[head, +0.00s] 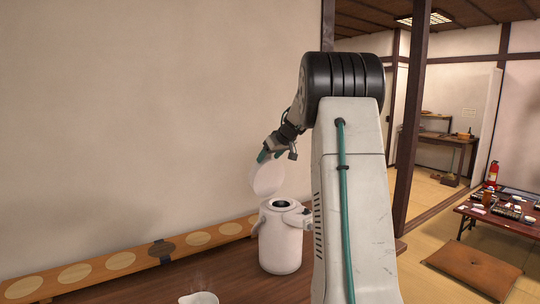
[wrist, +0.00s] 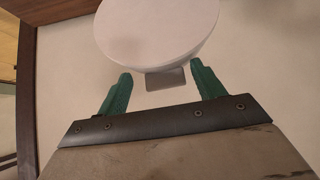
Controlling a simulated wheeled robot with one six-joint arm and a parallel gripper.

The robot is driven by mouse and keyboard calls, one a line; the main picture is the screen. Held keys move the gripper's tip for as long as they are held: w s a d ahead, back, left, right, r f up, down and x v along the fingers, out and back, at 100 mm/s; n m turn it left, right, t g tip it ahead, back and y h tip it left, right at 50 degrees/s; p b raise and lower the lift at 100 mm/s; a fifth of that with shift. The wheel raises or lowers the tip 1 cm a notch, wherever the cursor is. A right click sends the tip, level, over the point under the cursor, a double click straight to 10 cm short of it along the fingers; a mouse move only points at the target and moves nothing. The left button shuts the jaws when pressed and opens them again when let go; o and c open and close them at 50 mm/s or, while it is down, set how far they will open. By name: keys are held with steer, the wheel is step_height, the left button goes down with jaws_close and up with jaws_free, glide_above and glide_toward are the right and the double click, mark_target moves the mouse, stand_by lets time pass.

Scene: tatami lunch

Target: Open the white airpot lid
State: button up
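The white airpot (head: 281,243) stands on the brown wooden counter, with its dark round mouth showing at the top. Its white lid (head: 268,178) is swung up and stands steeply tilted above the body. In the wrist view the lid (wrist: 158,30) fills the top middle, with a small grey tab (wrist: 165,79) at its lower edge. My gripper (head: 264,155) is beside the upper part of the lid. In the wrist view its green fingers (wrist: 158,88) are spread apart, one on each side of the tab, with gaps between them and it.
A long wooden board with pale round discs (head: 120,262) lies along the wall behind the airpot. A white cup (head: 199,298) with faint steam is at the counter's front. A low table (head: 500,222) with dishes and a brown cushion (head: 472,268) are far right.

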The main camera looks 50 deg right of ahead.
steer(key=shift+a+r, duration=0.1)
steer(key=shift+r, duration=0.15)
steer(key=shift+s+r, duration=0.15)
steer(key=shift+r, duration=0.05)
steer(key=v, duration=0.7)
stand_by(0.4)
